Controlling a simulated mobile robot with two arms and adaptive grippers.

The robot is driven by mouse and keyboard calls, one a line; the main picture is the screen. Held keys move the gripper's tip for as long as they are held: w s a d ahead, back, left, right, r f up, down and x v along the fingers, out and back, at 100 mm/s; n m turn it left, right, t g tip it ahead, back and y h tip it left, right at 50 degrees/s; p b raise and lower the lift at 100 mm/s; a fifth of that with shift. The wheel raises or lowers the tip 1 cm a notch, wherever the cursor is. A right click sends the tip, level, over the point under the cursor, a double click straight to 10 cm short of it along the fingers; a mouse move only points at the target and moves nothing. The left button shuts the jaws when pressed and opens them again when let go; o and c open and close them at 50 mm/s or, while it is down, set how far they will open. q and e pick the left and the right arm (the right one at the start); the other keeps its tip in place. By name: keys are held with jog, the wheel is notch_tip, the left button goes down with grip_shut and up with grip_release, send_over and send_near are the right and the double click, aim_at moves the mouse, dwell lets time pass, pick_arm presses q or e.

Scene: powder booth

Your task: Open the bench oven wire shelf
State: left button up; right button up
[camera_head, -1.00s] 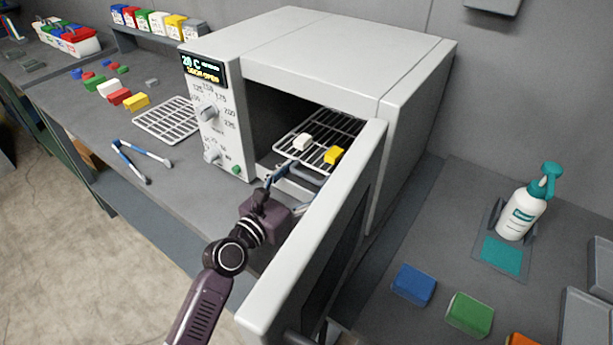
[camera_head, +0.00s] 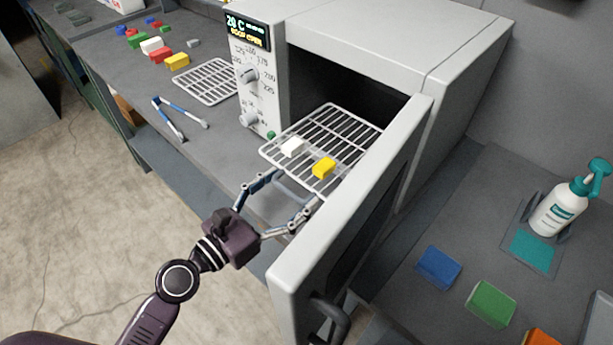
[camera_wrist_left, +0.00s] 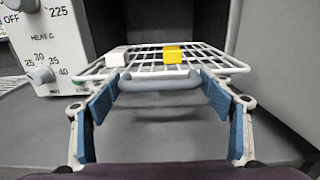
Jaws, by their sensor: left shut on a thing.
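The bench oven (camera_head: 370,40) stands with its door (camera_head: 350,225) swung open. Its wire shelf (camera_head: 325,130) sticks out of the opening, level, with a white block (camera_head: 292,147) and a yellow block (camera_head: 324,167) on it. My left gripper (camera_head: 300,187) is at the shelf's front edge, its two fingers spread wide. In the left wrist view, the blue finger pads stand at either end of the shelf's grey handle (camera_wrist_left: 159,84), holding it between them. The back of the shelf is hidden inside the dark oven. My right gripper is not in view.
The open door stands close to the right of my left gripper. A blue-handled tool (camera_head: 180,118) and a wire rack (camera_head: 207,81) lie on the bench to the left. Floor in front is clear.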

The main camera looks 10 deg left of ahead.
pick_arm(q)
jog(key=shift+v, duration=1.3)
jog(key=o, duration=1.4)
jog(key=shift+d, duration=0.1)
jog(key=shift+s+a+f, duration=0.1)
jog(key=shift+s+a, duration=0.3)
jog(key=shift+s, duration=0.15)
jog(key=v, duration=1)
jog(key=shift+s+a, duration=0.2)
jog(key=shift+s, duration=0.1)
